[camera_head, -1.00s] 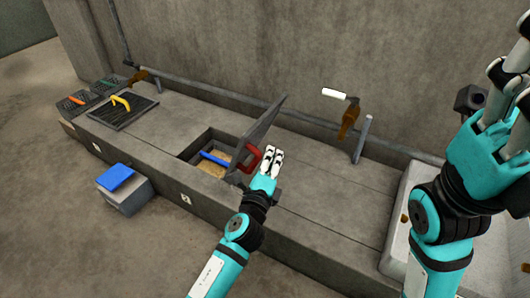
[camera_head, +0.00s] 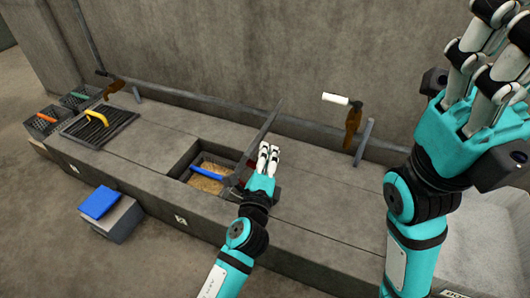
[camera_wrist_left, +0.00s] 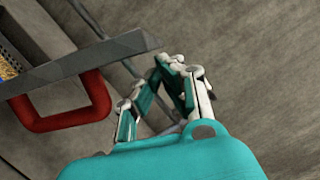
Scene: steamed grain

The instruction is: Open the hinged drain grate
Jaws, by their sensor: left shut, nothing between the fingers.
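The hinged drain grate (camera_head: 262,132) stands raised on edge at the right side of a rectangular pit. In the head view I see it nearly edge-on as a thin grey plate. The left wrist view shows the plate (camera_wrist_left: 85,62) with its red handle (camera_wrist_left: 98,97) at upper left. My left gripper (camera_head: 268,150) is shut and empty, just right of the plate in the head view. It also shows in the left wrist view (camera_wrist_left: 160,72), with the handle outside its fingers. Contact with the plate is unclear. My right gripper (camera_head: 490,60) is raised at upper right, its fingertips partly cut off.
The pit holds a blue-handled tool (camera_head: 210,168) over brownish grain. A grey box with a blue top (camera_head: 98,203) stands in front.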

